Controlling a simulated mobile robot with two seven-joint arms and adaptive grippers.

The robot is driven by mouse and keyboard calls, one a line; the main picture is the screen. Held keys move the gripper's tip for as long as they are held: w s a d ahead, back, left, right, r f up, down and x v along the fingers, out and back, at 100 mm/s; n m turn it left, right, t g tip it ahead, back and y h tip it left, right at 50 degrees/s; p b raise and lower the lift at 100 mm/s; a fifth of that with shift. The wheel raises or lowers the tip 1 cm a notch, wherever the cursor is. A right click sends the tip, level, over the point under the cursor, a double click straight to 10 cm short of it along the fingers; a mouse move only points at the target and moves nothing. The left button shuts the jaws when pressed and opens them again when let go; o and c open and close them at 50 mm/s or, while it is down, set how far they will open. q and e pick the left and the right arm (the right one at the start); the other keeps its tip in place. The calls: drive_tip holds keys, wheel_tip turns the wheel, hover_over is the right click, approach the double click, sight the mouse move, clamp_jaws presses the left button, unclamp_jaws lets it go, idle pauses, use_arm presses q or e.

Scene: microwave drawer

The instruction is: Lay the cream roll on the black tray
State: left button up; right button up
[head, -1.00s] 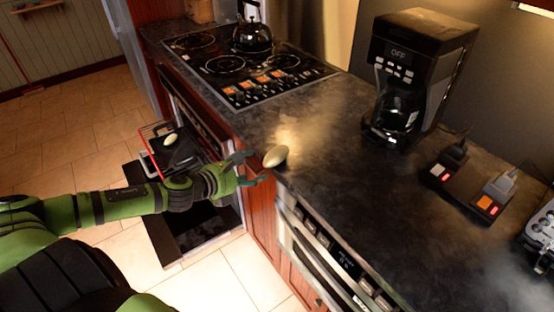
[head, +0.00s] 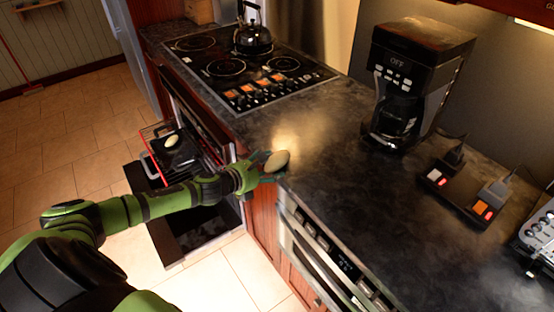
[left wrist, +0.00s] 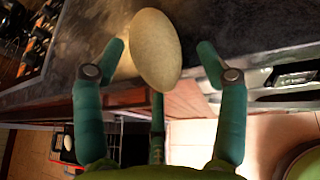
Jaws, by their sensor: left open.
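A cream roll (head: 277,160) lies at the edge of the dark counter. It fills the upper middle of the left wrist view (left wrist: 155,50). My left gripper (head: 262,167) is open at the roll's near end, its fingers on either side of it in the left wrist view (left wrist: 161,58). I cannot tell whether they touch it. The black tray (head: 184,158) sits on a pulled-out oven rack at the left, below counter height. A second cream roll (head: 172,140) lies on it. My right gripper is not in view.
The red-edged rack (head: 146,131) juts out above the lowered oven door (head: 183,230). A cooktop (head: 240,75) with a kettle (head: 253,37) is behind. A coffee maker (head: 415,80) and a power strip (head: 460,195) stand right. The middle counter is clear.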

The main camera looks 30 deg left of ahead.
use_arm(q)
drive_tip(key=shift+s, duration=0.1)
drive_tip(key=c, duration=1.1)
drive_tip(key=shift+c, duration=1)
